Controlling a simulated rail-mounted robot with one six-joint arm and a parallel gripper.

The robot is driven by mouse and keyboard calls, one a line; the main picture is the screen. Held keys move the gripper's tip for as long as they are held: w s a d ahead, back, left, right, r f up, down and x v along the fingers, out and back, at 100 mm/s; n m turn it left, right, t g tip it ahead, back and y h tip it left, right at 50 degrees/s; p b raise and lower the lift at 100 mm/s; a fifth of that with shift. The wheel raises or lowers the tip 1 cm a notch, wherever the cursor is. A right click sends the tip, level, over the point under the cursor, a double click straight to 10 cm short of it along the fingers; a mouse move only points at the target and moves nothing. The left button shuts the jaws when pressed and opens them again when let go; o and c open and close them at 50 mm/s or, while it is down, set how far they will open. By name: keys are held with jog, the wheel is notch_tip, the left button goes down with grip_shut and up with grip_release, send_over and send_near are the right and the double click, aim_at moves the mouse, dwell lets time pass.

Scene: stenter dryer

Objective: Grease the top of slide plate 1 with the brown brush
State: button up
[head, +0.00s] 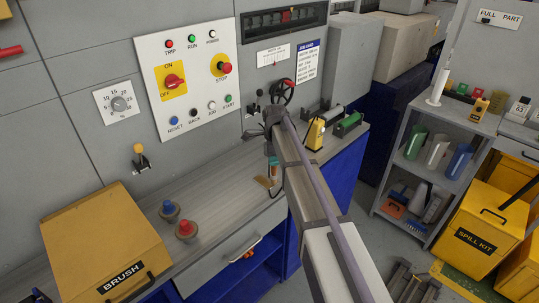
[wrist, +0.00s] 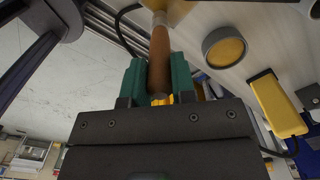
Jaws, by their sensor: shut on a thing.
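The brown brush (wrist: 160,48) is upright between the green fingers of my gripper (wrist: 160,82) in the wrist view. The fingers are shut on its brown handle, and its pale far end reaches the top edge of that view. In the head view my gripper (head: 272,160) shows small and partly hidden behind my arm, low over the grey bench top, with the brush (head: 274,172) below it. I cannot pick out slide plate 1 for certain in either view.
A yellow BRUSH box (head: 105,240) and two knobs, blue (head: 169,207) and red (head: 186,229), stand on the bench left of my arm. A yellow device (head: 315,134) stands to the right. In the wrist view a round yellow-faced part (wrist: 225,49) is beside the brush.

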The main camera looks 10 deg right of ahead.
jog(key=shift+r+p, duration=3.6)
jog(key=shift+r, duration=0.15)
